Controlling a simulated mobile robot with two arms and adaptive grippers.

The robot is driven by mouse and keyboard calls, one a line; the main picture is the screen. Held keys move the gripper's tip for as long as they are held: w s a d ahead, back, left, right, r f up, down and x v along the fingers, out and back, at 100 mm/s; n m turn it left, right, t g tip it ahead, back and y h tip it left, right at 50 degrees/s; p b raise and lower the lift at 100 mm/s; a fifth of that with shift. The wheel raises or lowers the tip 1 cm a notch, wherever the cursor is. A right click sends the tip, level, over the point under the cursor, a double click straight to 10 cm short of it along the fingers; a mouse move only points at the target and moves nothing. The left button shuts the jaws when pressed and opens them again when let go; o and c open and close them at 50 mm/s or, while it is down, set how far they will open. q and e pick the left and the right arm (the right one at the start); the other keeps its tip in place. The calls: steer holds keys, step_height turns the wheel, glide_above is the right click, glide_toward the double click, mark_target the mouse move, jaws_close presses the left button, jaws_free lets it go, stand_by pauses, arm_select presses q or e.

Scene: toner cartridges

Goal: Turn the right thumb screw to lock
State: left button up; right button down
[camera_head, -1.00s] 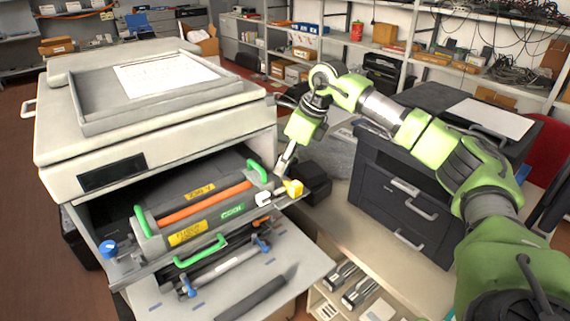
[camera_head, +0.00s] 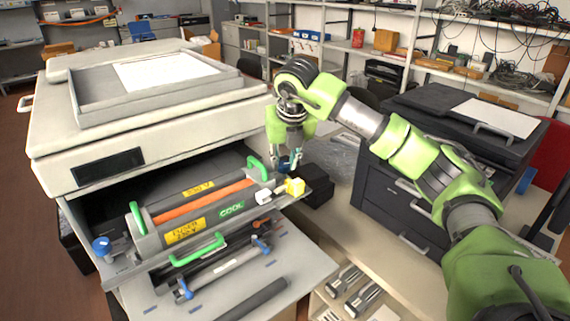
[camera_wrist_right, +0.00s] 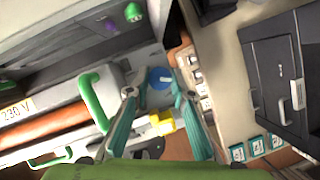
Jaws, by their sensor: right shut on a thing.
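The right thumb screw shows as a round blue knob (camera_wrist_right: 160,78) in the right wrist view, between the two fingers. In the head view only a bit of blue (camera_head: 290,162) shows at the fingertips. My right gripper (camera_head: 286,167) points down at the right end of the pulled-out fuser unit (camera_head: 207,218) and is shut on the knob. A second blue thumb screw (camera_head: 101,245) stands at the unit's left end, away from the gripper. How far the right screw is turned cannot be seen. My left gripper is not in view.
A yellow block (camera_head: 295,187) and a white piece (camera_head: 263,196) sit right beside the gripper. A green handle (camera_head: 258,168) rises just left of it. The printer body (camera_head: 150,130) stands close behind and left. A dark printer (camera_head: 400,190) stands to the right.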

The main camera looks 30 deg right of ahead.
steer(key=shift+w+a+m+g+h+b, duration=0.1)
steer(key=shift+m+g+h+b, duration=0.4)
steer(key=shift+m, duration=1.5)
steer(key=c, duration=1.8)
jaws_free()
steer(key=v, duration=1.2)
steer(key=shift+a, duration=0.15)
